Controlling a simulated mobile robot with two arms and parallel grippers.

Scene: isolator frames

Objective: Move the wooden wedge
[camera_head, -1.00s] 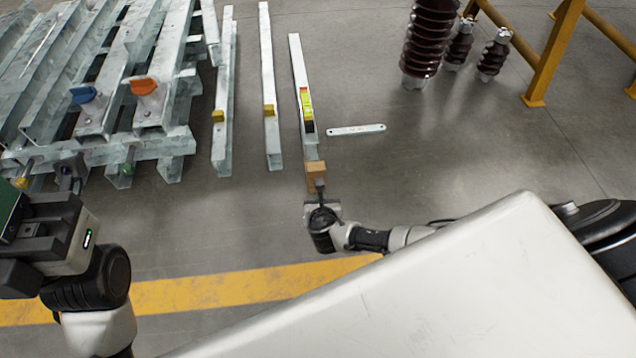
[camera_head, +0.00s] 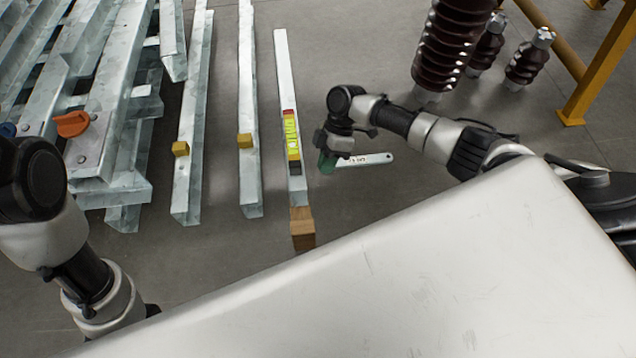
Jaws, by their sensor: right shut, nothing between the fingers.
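The wooden wedge (camera_head: 302,229), a brown block with a lighter far part, lies on the floor at the near end of the rightmost steel profile (camera_head: 283,70). I cannot tell whether it is under the profile or only against its end. My right gripper (camera_head: 328,163) is shut and empty, beyond the wedge and to its right. It is just right of the yellow spirit level on that profile and over the left end of the pale flat bar. Part of my left arm shows at the left; its gripper is out of view.
The spirit level (camera_head: 291,140) rests on the profile. The pale flat bar (camera_head: 368,160) lies on the floor. Two more profiles (camera_head: 247,90) with yellow blocks and a steel stack (camera_head: 110,100) stand left. Dark insulators (camera_head: 447,45) and a yellow rail (camera_head: 597,75) are at right.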

